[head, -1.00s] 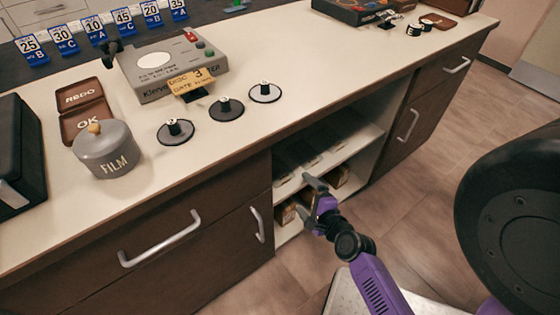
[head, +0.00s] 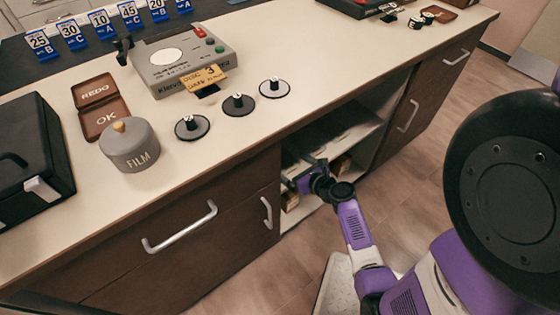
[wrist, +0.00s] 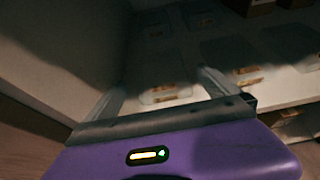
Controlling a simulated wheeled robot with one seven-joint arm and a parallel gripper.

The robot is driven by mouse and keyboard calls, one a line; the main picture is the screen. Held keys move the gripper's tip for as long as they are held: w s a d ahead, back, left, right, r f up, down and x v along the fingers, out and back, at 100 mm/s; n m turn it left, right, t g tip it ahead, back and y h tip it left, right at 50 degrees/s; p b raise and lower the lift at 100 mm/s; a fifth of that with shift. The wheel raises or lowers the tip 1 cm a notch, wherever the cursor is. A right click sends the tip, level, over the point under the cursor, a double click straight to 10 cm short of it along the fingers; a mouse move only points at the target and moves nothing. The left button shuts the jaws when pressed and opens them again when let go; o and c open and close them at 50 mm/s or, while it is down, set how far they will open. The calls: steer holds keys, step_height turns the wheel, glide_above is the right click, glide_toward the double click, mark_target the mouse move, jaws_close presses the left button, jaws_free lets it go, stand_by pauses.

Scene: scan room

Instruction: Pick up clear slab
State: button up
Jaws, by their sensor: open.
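Several clear, nearly see-through slabs with small orange-and-white labels lie on the shelf in the dim wrist view. One clear slab (wrist: 165,93) lies ahead of my gripper (wrist: 160,80), between its two fingers as seen from the wrist. Another clear slab (wrist: 290,45) lies to the right. Which slab is meant, I cannot tell. My gripper (head: 304,173) is open and empty at the mouth of the open cabinet bay in the head view. Its fingers reach in over the shelf, and contact with a slab cannot be made out. The slabs are too small and dark to tell apart in the head view.
The white shelf (wrist: 292,90) has a lower level with brown boxes (wrist: 290,130). A pale side wall (wrist: 35,100) stands close on the left. The countertop (head: 330,75) overhangs the bay and carries discs, a grey device (head: 185,62) and a FILM pot (head: 130,148).

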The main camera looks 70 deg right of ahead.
mark_target(284, 161)
steer(key=b+x, duration=0.1)
steer(key=x, duration=0.4)
steer(key=shift+d+f+b, duration=0.15)
steer(key=shift+d+b, duration=0.05)
steer(key=shift+b, duration=0.1)
steer(key=c, duration=1.7)
